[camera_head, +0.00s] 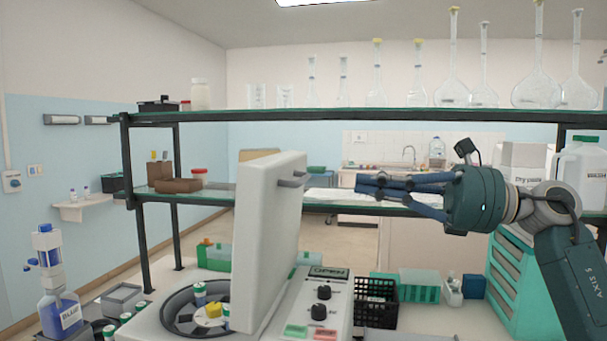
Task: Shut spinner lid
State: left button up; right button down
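The spinner (185,327) is a white bench machine at the bottom centre. Its thick white lid (266,235) stands raised, nearly upright, with a small grey handle (292,181) on its right face. The bowl is uncovered, with a dark rotor, a yellow hub and white-and-green capped tubes. My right gripper (362,187) is to the right of the lid, pointing left toward the handle, with a visible gap between them. Its dark blue fingers come together at the tips and hold nothing visible. My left gripper is not in view.
A two-level glass shelf (330,115) with flasks crosses behind the spinner. The control panel (322,300) has dark knobs and green and red buttons. A black basket (376,300) and green rack (418,285) stand to the right. A blue-liquid bottle (60,312) stands left.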

aim_at(269, 170)
jog(key=p+x, duration=0.5)
jog(key=x, duration=0.8)
jog(key=shift+s+r+p, duration=0.15)
jog(key=shift+r+p, duration=0.05)
jog(key=shift+p, duration=0.15)
jog(key=shift+a+f, duration=0.15)
jog(key=shift+a, duration=0.35)
